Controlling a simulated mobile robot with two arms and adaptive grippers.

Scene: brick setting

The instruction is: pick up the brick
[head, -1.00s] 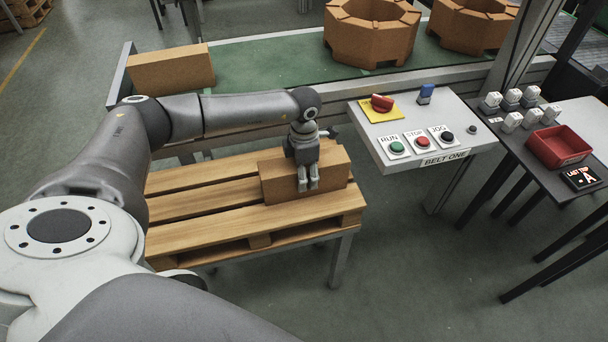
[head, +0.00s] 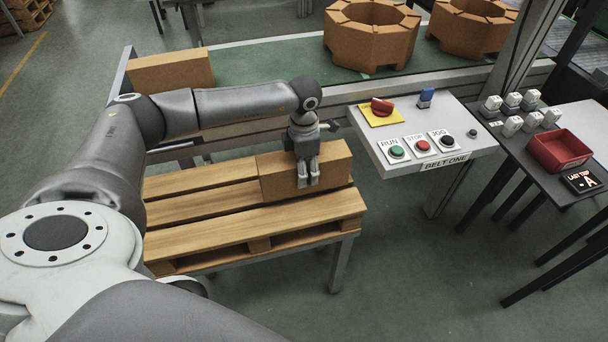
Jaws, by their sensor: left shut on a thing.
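The brick (head: 333,168) is a tan, rectangular block at the right part of the wooden pallet (head: 200,233) in the head view. My left gripper (head: 308,184) comes down over the brick from above and is shut on it. Its fingers show against the brick's near face, and the far side of the grip is hidden. The brick looks level and at or just above the slats; I cannot tell how large any gap is. My right gripper is not in view.
Another tan brick (head: 172,73) lies at the left end of the green conveyor (head: 270,65), with octagonal brick rings (head: 370,35) further right. A control panel (head: 455,150) stands right of the pallet, close to the gripper. A red bin (head: 558,148) sits on a dark table.

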